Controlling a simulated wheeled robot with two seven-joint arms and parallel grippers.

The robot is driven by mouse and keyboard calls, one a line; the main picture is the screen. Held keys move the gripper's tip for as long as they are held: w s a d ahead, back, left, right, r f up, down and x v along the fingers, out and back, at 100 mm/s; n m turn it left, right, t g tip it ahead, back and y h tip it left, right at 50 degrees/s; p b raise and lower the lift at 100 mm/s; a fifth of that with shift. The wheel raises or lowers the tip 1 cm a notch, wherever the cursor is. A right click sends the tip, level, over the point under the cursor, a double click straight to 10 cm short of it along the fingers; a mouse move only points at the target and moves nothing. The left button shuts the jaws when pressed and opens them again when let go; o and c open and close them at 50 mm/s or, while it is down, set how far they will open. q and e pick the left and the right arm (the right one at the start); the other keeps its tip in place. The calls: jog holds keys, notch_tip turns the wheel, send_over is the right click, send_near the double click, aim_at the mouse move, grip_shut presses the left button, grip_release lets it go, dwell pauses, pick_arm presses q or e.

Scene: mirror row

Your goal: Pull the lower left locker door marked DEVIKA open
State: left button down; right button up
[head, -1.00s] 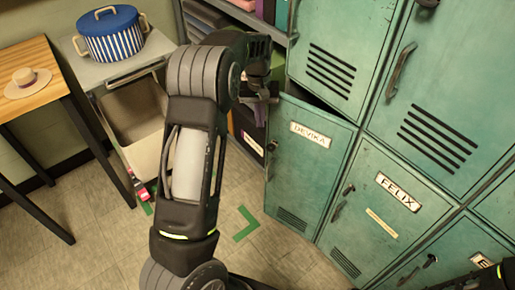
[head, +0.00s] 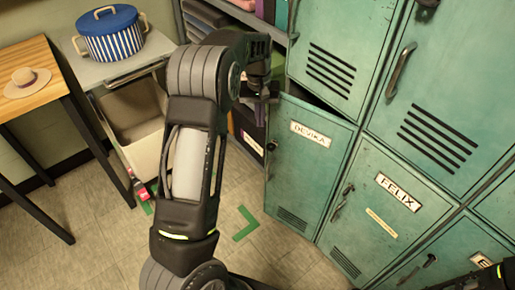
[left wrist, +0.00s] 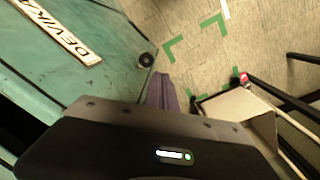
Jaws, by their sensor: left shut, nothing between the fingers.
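The green locker door marked DEVIKA (head: 308,170) stands ajar, with a dark gap along its top edge. Its white label also shows at the upper left of the left wrist view (left wrist: 58,32). A small round dark knob (left wrist: 146,60) sits near the door's free edge. My left gripper (head: 266,96) is shut and empty at the upper free corner of this door. My right gripper is not in view.
The FELIX door (head: 378,205) is shut to the right. Open shelves with a dark box (head: 247,128) lie behind the gripper. A cart with a blue striped pot (head: 112,35) and a wooden table with a hat (head: 27,82) stand left. Green tape (head: 240,222) marks clear floor.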

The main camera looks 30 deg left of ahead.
pick_arm(q)
jog(key=s+d+f+g, duration=0.2)
jog(key=s+d+f, duration=0.1)
jog(key=s+f, duration=0.3)
jog(key=shift+s+d+f+h, duration=0.35)
jog(key=shift+s+f+h, duration=0.05)
jog(key=shift+s, duration=0.05)
jog(key=w+a+r+t, duration=0.1)
jog(key=w+a+r, duration=0.1)
jog(key=r, duration=0.5)
jog(key=w+a+r+t, duration=0.1)
jog(key=w+a+r, duration=0.1)
jog(key=w+r, duration=0.3)
notch_tip(320, 180, up, 3)
jog(key=shift+f+y, duration=0.2)
jog(key=shift+y, duration=0.2)
